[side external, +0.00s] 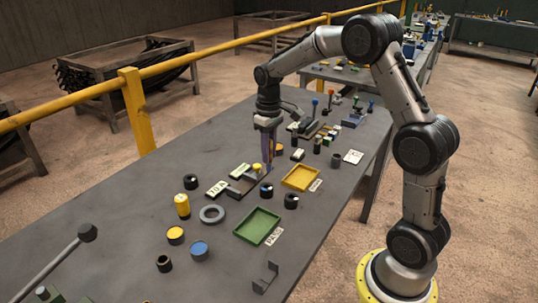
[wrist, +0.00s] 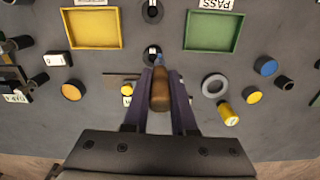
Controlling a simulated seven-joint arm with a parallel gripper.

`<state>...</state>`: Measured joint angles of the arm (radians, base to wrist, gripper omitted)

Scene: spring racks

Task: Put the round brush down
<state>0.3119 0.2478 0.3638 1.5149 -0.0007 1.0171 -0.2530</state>
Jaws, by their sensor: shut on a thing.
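The round brush, with a brown handle (wrist: 160,92) and a small blue end, sits between the purple fingers of my gripper (wrist: 161,72) in the wrist view. My gripper (side external: 267,125) is shut on it. In the side external view my gripper points down over the middle of the grey table (side external: 110,232), just behind a small dark fixture with a yellow knob (side external: 257,168). The brush is mostly hidden by the fingers there, and I cannot tell whether its lower end touches anything.
A yellow tray (side external: 286,183) and a green tray (side external: 240,233) lie nearer my base. A grey ring (side external: 203,215), a yellow bottle (side external: 182,206), black cylinders and coloured discs stand around. Levers (side external: 315,105) stand at the far end. Bare table lies at the left.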

